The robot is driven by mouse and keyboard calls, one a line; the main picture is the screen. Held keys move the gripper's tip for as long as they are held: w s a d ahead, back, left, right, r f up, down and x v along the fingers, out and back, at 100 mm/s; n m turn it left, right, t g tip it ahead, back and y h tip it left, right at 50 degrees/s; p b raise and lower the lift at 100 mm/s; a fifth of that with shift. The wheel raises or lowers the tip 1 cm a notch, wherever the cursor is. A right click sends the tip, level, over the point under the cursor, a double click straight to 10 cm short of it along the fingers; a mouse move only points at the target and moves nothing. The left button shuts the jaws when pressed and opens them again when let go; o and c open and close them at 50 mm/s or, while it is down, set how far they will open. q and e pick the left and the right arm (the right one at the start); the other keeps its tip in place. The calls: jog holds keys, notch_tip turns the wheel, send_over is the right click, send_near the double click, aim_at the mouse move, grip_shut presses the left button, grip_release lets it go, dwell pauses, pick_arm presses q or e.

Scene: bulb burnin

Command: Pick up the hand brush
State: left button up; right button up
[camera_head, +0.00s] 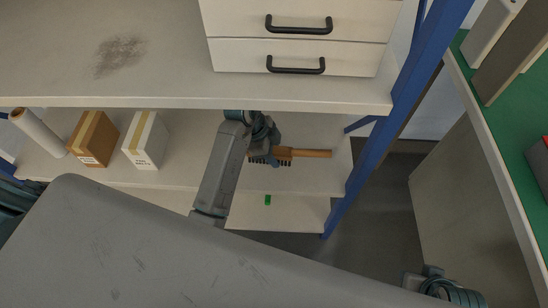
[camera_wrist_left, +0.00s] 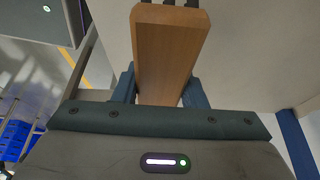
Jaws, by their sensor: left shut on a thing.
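The hand brush (camera_head: 303,153) has a wooden handle and dark bristles. In the head view its handle points right and its bristles hang down, above the lower shelf under the workbench top. My left gripper (camera_head: 264,152) is shut on the brush near its bristled part. In the left wrist view, the wooden brush body (camera_wrist_left: 168,50) sits between the two fingers of my left gripper (camera_wrist_left: 160,90), with dark bristles at the top edge. I cannot tell whether the brush touches the shelf. Part of my right arm shows at the lower right of the head view, but its fingers do not show.
The bench top (camera_head: 170,85) overhangs the shelf (camera_head: 310,178). A brown box (camera_head: 92,140), a white box (camera_head: 146,141) and a white roll (camera_head: 38,132) stand left on the shelf. A blue post (camera_head: 372,150) bounds the right. A small green item (camera_head: 267,200) lies lower.

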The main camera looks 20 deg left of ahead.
pick_arm(q)
jog(key=s+a, duration=0.1)
jog(key=s, duration=0.6)
jog(key=s+a+r, duration=0.1)
jog(key=s+a, duration=0.1)
jog(key=s, duration=0.6)
jog(key=shift+s+a+r+p, duration=0.15)
jog(key=shift+s+a+p, duration=0.15)
jog(key=shift+p, duration=0.1)
jog(key=o, duration=0.4)
jog(key=shift+c, duration=1.1)
jog(key=shift+w+d, duration=0.1)
